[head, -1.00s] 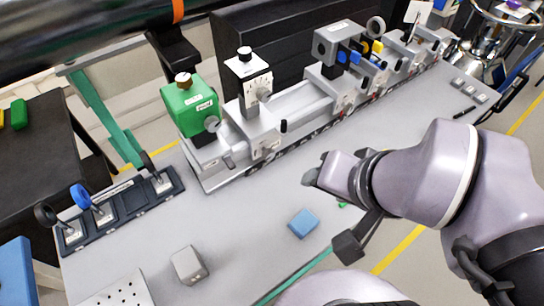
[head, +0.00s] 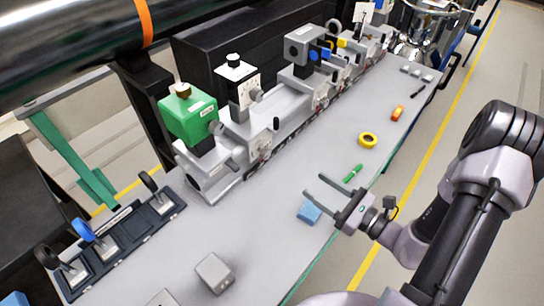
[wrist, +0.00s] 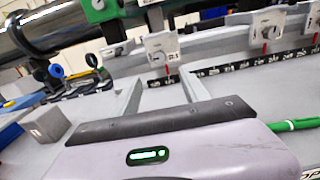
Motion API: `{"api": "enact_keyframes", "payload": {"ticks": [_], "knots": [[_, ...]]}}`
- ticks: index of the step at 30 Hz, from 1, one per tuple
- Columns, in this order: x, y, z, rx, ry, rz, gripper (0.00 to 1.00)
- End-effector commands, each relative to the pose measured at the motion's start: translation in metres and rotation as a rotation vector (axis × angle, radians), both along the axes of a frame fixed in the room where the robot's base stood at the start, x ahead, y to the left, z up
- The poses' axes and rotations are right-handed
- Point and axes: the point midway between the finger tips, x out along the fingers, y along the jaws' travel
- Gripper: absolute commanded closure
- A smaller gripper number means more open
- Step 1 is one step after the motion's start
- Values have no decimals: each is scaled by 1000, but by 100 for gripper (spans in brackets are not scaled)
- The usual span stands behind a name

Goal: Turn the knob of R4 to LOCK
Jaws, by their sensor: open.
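A rail with several grey riders runs along the back of the bench in the head view. The nearest rider (head: 205,172) carries a green box (head: 190,115). I cannot read which is R4 or where any knob points. My gripper (head: 314,186) is open and empty above the bench's front side, apart from the rail. Its fingers also show in the wrist view (wrist: 158,82).
A blue block (head: 308,212), green pen (head: 353,173), yellow ring (head: 367,140) and grey box (head: 214,272) lie on the bench (head: 265,225). A lever panel (head: 125,240) is at the left. A dark beam pipe (head: 70,45) crosses the upper left. The strip before the rail is clear.

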Motion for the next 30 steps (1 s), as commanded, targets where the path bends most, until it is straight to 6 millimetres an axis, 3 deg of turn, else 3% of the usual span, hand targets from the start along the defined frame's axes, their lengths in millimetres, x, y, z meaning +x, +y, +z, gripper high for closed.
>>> {"api": "enact_keyframes", "payload": {"ticks": [16, 21, 30], "knots": [[92, 98, -1, -1, -3, 13, 47], [108, 112, 0, -2, -2, 10, 47], [112, 116, 1, -1, 0, 8, 47]]}}
